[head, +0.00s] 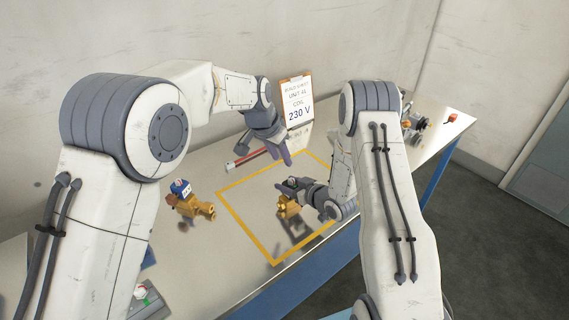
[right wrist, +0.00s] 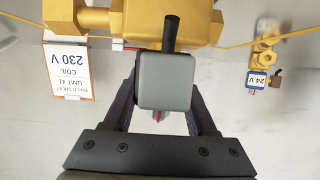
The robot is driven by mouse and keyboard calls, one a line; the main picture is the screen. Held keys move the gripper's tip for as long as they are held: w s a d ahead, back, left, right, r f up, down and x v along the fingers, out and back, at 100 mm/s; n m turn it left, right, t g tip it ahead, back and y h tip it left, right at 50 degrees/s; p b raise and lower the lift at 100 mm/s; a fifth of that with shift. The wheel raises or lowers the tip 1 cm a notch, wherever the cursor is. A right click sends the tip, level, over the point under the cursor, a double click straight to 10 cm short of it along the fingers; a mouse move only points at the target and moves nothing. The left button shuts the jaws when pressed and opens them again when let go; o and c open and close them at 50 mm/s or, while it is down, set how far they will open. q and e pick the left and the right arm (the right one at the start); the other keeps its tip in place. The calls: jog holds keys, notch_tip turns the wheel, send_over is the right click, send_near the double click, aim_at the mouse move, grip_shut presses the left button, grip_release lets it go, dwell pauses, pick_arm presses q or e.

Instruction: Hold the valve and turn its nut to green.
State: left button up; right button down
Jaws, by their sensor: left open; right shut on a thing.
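A brass valve (head: 288,208) is in the yellow taped square, held a little above the table. In the right wrist view its brass body (right wrist: 145,22) fills the top, with a grey block (right wrist: 166,82) and a black stem below it. My right gripper (head: 297,193) is shut on this valve, its fingers (right wrist: 163,110) either side of the grey block. My left gripper (head: 284,157) is open and empty, pointing down behind and above the valve, apart from it. I cannot make out the nut or any green mark.
Another brass valve with a blue coil (head: 181,188) lies left of the square; its coil reads 24 V in the right wrist view (right wrist: 258,78). A build sheet (head: 297,102) reads 230 V. Several parts (head: 413,122) stand at the far right.

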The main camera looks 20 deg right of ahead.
dwell(0.4)
jog(key=shift+c, duration=0.6)
grip_release()
